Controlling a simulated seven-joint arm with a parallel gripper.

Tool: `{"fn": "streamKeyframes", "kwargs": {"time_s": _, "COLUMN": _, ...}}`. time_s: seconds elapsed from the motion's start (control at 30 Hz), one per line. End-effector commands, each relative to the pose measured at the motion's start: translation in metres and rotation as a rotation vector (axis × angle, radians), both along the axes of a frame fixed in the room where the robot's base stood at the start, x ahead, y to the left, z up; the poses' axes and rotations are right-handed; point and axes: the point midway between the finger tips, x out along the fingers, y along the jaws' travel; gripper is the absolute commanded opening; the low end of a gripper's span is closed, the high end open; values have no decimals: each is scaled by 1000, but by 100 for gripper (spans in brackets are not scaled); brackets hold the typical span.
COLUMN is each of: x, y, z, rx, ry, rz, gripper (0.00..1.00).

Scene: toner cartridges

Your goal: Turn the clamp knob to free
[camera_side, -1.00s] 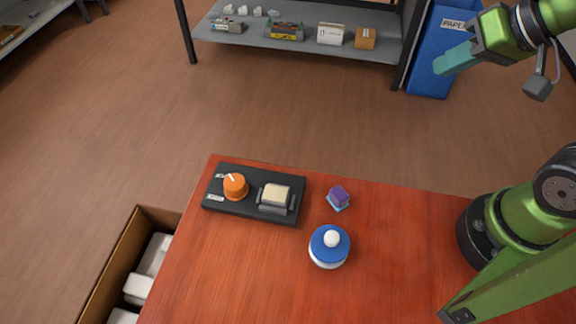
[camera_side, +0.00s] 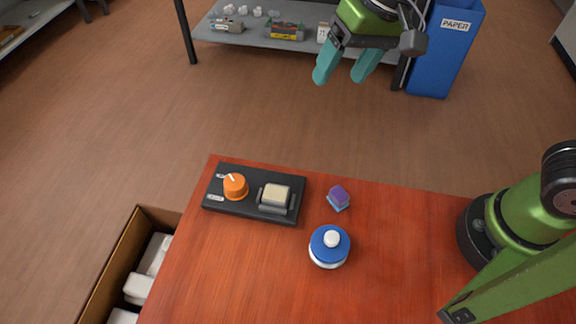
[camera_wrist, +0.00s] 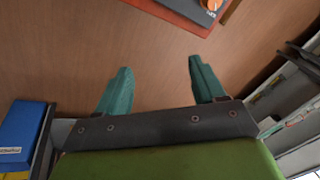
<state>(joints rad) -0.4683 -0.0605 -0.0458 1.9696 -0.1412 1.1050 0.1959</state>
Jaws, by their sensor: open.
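The orange clamp knob (camera_side: 235,186) stands on the left part of a black base (camera_side: 232,208) on the red-brown table. A white pointer line marks its top, aimed to the upper left toward a small label; the lettering is too small to read. A cream block in a grey holder (camera_side: 275,196) sits on the right part of the base. My gripper (camera_side: 343,80) is open and empty, high up and well to the upper right of the knob. In the wrist view, the knob (camera_wrist: 211,4) shows at the top edge, partly cut off, beyond the open teal fingers (camera_wrist: 158,75).
A purple and light-blue cube stack (camera_side: 339,198) and a blue-lidded round container (camera_side: 329,246) stand right of the base. A cardboard box (camera_side: 112,262) with white packages is left of the table. A shelf (camera_side: 260,38) and blue paper bin (camera_side: 443,55) stand behind.

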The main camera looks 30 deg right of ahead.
Motion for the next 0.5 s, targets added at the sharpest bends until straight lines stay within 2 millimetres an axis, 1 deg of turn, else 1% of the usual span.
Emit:
{"fn": "streamKeyframes", "kwargs": {"time_s": 0.03, "x": 10, "y": 25, "z": -7, "rx": -19, "ry": 43, "rz": 2, "gripper": 69}}
{"fn": "streamKeyframes", "kwargs": {"time_s": 0.07, "x": 15, "y": 38, "z": -10, "rx": -29, "ry": 68, "rz": -6, "gripper": 69}}
{"fn": "streamKeyframes", "kwargs": {"time_s": 0.1, "x": 21, "y": 56, "z": -14, "rx": -46, "ry": 97, "rz": -21, "gripper": 69}}
{"fn": "streamKeyframes", "kwargs": {"time_s": 0.17, "x": 28, "y": 85, "z": -22, "rx": -72, "ry": 138, "rz": -50, "gripper": 69}}
{"fn": "streamKeyframes", "kwargs": {"time_s": 0.2, "x": 32, "y": 103, "z": -29, "rx": -93, "ry": 163, "rz": -77, "gripper": 69}}
{"fn": "streamKeyframes", "kwargs": {"time_s": 0.27, "x": 36, "y": 131, "z": -38, "rx": -124, "ry": 194, "rz": -126, "gripper": 69}}
{"fn": "streamKeyframes", "kwargs": {"time_s": 0.3, "x": 37, "y": 149, "z": -45, "rx": -145, "ry": 210, "rz": -165, "gripper": 69}}
{"fn": "streamKeyframes", "kwargs": {"time_s": 0.4, "x": 39, "y": 184, "z": -54, "rx": -180, "ry": 237, "rz": -286, "gripper": 69}}
{"fn": "streamKeyframes", "kwargs": {"time_s": 0.47, "x": 41, "y": 195, "z": -54, "rx": -187, "ry": 245, "rz": -368, "gripper": 69}}
{"fn": "streamKeyframes", "kwargs": {"time_s": 0.5, "x": 43, "y": 200, "z": -50, "rx": -184, "ry": 249, "rz": -425, "gripper": 69}}
